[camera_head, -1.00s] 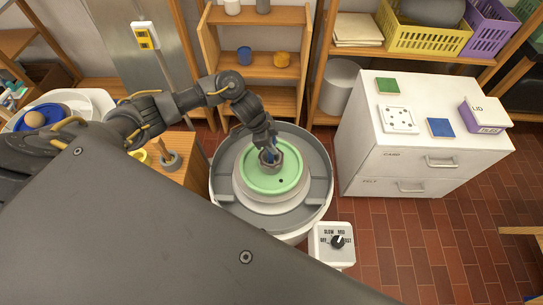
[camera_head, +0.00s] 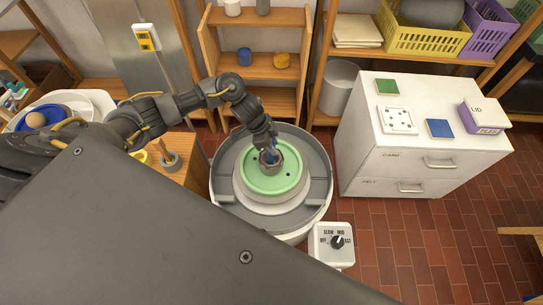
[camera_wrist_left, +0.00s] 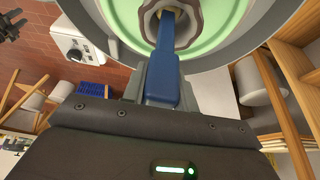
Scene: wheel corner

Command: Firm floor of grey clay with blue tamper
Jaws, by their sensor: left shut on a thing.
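The grey clay (camera_head: 278,161) is a low open ring on the green disc (camera_head: 264,184) of the potter's wheel (camera_head: 222,180). My left gripper (camera_head: 267,146) is above the clay and is shut on the blue tamper (camera_wrist_left: 166,75). In the left wrist view the tamper's far end reaches inside the clay ring (camera_wrist_left: 193,22); the clay's floor is mostly hidden, and I cannot tell whether the tamper touches it. A dark claw-like shape, seemingly my right gripper (camera_wrist_left: 9,27), shows at the top left of the left wrist view; its jaws are unclear.
A speed control box (camera_head: 334,243) stands by the wheel's front right. A white cabinet (camera_head: 400,160) is to the right, with a green block, a blue block and a lidded box on top. Shelves stand behind. A wooden stand (camera_head: 183,178) is close on the left.

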